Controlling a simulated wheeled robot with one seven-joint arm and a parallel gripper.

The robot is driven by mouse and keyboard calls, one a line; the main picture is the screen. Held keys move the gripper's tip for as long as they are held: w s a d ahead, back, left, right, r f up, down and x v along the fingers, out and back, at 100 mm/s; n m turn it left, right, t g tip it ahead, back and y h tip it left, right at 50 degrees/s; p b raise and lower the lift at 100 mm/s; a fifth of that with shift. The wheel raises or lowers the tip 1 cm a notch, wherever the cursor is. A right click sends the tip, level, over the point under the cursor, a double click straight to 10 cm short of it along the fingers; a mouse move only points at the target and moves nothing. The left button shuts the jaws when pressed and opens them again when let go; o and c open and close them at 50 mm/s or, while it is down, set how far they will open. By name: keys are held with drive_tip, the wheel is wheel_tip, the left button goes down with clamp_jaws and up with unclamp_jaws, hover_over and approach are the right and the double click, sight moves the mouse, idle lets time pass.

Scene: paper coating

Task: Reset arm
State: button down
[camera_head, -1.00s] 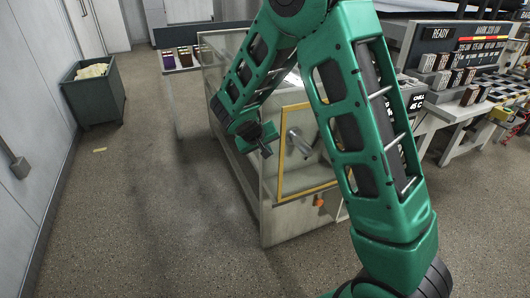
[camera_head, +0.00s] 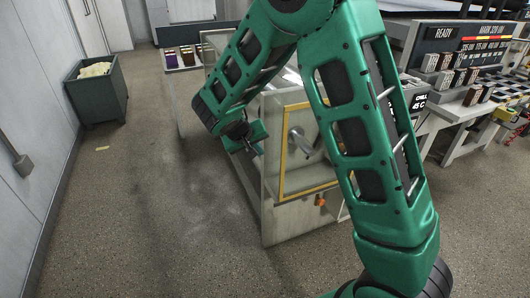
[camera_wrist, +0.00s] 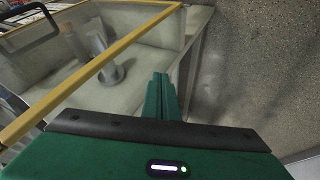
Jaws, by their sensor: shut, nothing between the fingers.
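My green arm crosses the middle of the head view, bent at a high joint near the top edge. My gripper (camera_head: 257,151) is beside the left post of a yellow-framed panel on a pale cabinet. It also shows in the wrist view (camera_wrist: 161,82), where its two green fingers are together, shut and empty. In that view the fingertips appear close to the cabinet's pale edge; I cannot tell whether they touch it.
The pale cabinet (camera_head: 285,228) has a yellow-framed panel (camera_head: 283,165) and a grey metal fitting (camera_wrist: 111,73) behind it. A grey bin (camera_head: 97,98) stands by the left wall. A machine bench (camera_head: 457,108) is at right. Floor at left is largely clear.

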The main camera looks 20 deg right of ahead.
drive_tip(key=v, duration=0.8)
drive_tip(key=m+g, duration=0.2)
approach(283, 138)
wheel_tip(283, 138, down, 5)
drive_tip(key=s+d, duration=0.2)
drive_tip(key=s+d+r+m+g+y, duration=0.1)
drive_tip(key=s+d+r+y, duration=0.1)
drive_tip(key=s+d, duration=0.8)
drive_tip(key=s+d+m+g+y, duration=0.1)
drive_tip(key=s+m+y, duration=0.1)
drive_tip(key=s, duration=1.9)
drive_tip(key=shift+s+m+g+y, duration=0.3)
drive_tip(key=shift+s+g+y, duration=0.1)
drive_tip(key=shift+y, duration=0.5)
